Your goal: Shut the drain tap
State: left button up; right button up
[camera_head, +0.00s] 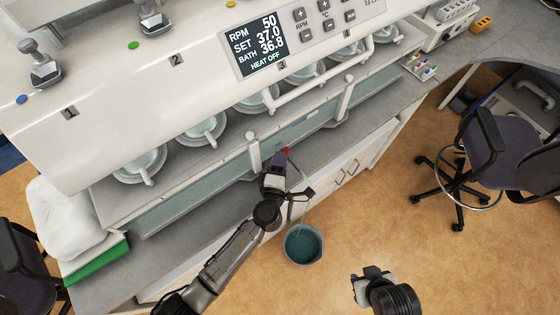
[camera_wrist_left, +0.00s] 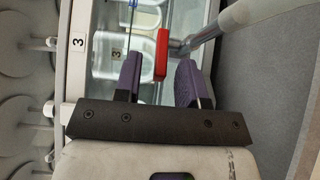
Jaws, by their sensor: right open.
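The drain tap's red lever (camera_head: 287,150) shows at the front wall of the water bath, just beyond the fingers of my left gripper (camera_head: 277,164). In the left wrist view the red lever (camera_wrist_left: 162,54) lies between the two purple fingertips of the left gripper (camera_wrist_left: 160,70). Gaps show on both sides of it, so the gripper is open and not clamped on it. A grey pipe (camera_wrist_left: 212,30) runs from beside the lever to the upper right. The tap body is mostly hidden. My right gripper (camera_head: 372,274) is open and empty over the floor at lower right.
A bucket (camera_head: 318,245) with bluish liquid stands on the floor below the tap. The bath (camera_head: 180,205) holds a row of vessels under a panel with a display (camera_head: 256,45). A chair (camera_head: 500,150) stands at right. Floor around the right gripper is clear.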

pick_arm(q)
grip_shut()
jog(key=shift+w+a+r+m+h+p, duration=0.15)
jog(key=shift+a+m+h+p, duration=0.1)
jog(key=shift+m+h+p, duration=0.35)
jog(key=shift+w+a+m+g+h, duration=0.1)
jog(key=shift+m+g+h, duration=0.3)
jog(key=shift+h, duration=0.3)
jog(key=shift+w+a+m+g+h, duration=0.1)
jog(key=shift+m+g+h, duration=0.25)
jog(key=shift+h, duration=0.35)
grip_release()
jog(key=shift+f, duration=0.2)
jog(key=shift+s, duration=0.15)
